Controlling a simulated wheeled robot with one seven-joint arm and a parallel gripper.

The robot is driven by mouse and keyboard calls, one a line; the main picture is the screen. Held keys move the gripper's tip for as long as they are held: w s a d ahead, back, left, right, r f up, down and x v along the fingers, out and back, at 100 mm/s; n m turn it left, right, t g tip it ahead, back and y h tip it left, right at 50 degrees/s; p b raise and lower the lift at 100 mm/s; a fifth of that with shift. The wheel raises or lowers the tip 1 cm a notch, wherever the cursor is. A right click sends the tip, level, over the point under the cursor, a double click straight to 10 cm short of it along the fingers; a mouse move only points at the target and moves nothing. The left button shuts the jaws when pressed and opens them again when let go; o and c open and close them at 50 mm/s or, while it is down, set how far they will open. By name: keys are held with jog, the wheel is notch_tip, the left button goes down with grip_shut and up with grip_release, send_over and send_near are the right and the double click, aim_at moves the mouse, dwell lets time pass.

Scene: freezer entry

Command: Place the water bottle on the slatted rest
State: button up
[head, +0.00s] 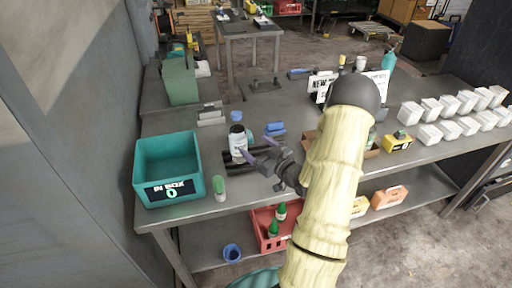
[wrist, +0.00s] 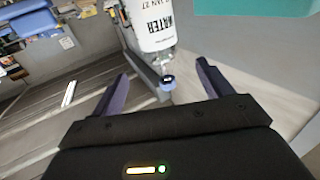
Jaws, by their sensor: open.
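A white bottle (head: 238,142) with a dark cap stands upright on the bench, right of the teal bin. It is at the dark slatted rest (head: 228,164); I cannot tell whether it stands on the slats or behind them. My gripper (head: 257,147) is right beside the bottle in the head view. In the wrist view my gripper (wrist: 163,72) is open, with the cap in the gap between its fingers and not clamped.
The teal bin (head: 168,163) stands left of the bottle, with a green-capped bottle (head: 220,189) near the front edge. Blue items (head: 275,129) lie behind my gripper. Rows of white boxes (head: 430,134) fill the right side. A red crate (head: 265,232) is on the shelf below.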

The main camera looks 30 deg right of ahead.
dwell(0.3)
jog(key=a+g+h, duration=0.3)
jog(key=a+g, duration=0.4)
jog(key=a, duration=0.1)
jog(key=s+a+r+m+g, duration=0.2)
jog(key=s+a+g, duration=0.6)
jog(key=s+a, duration=0.4)
jog(key=s+r, duration=0.1)
jog(key=s, duration=0.3)
jog(key=shift+s+a+r, duration=0.15)
jog(key=shift+s+a, duration=0.05)
jog(key=shift+a, duration=0.15)
